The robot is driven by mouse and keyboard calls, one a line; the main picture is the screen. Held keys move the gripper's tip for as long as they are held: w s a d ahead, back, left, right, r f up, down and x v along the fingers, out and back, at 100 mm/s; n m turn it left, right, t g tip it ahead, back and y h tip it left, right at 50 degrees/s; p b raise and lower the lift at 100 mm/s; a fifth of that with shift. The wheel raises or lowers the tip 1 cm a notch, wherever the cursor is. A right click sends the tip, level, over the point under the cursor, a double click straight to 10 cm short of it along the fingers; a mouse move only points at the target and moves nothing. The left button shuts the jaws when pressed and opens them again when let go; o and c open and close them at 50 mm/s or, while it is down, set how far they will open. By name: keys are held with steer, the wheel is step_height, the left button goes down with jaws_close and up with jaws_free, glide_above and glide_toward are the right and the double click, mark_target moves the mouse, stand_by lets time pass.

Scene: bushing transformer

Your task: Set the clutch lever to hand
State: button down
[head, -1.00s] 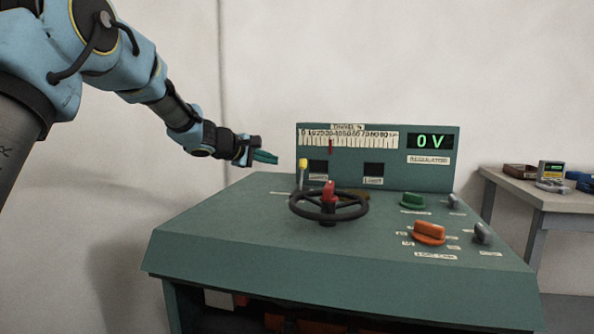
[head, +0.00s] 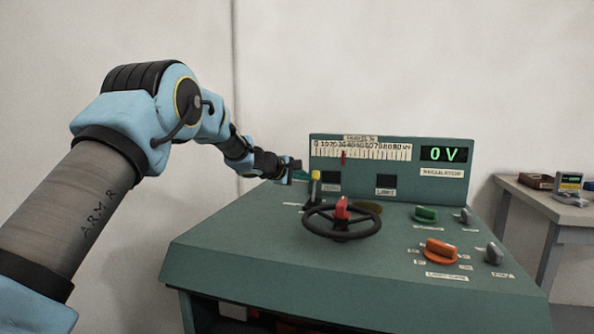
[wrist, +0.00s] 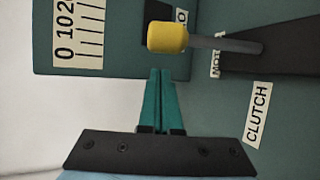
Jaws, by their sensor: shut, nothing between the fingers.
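The clutch lever (head: 315,176) has a yellow knob on a grey rod and stands at the left rear of the green console, left of the handwheel. In the wrist view its yellow knob (wrist: 167,37) is at top centre, and the rod runs right to a dark plate beside the CLUTCH label (wrist: 257,115). My gripper (wrist: 160,72) is shut and empty, its green fingers together. The fingertips are just below the knob in that picture, with a small gap showing. In the head view my gripper (head: 300,166) is just left of the knob. The HAND marking is not readable.
The console (head: 230,250) carries a black handwheel (head: 342,237) with a red knob, right of and in front of the lever. Green (head: 426,214) and orange (head: 440,250) knobs sit further right. The upright panel (head: 400,180) reads 0 V. A side table (head: 560,212) stands right.

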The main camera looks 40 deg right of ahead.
mark_target(314, 187)
steer(key=shift+s+a+r, duration=0.25)
steer(key=shift+s+a, duration=0.05)
steer(key=shift+s, duration=0.25)
steer(key=shift+s+a+r, duration=0.2)
steer(key=shift+s+a, duration=0.15)
steer(key=shift+s, duration=0.25)
steer(key=shift+s+a+r, duration=0.25)
steer(key=shift+s+a, duration=0.05)
steer(key=shift+s, duration=0.25)
steer(key=shift+a+f+b, duration=0.1)
steer(key=shift+f+b, duration=0.15)
steer(key=shift+b, duration=0.65)
steer(key=shift+b, duration=0.45)
steer(key=shift+r, duration=0.2)
steer(key=shift+a+h+b, duration=0.1)
steer(key=shift+h+b, duration=0.2)
steer(key=shift+b, duration=0.2)
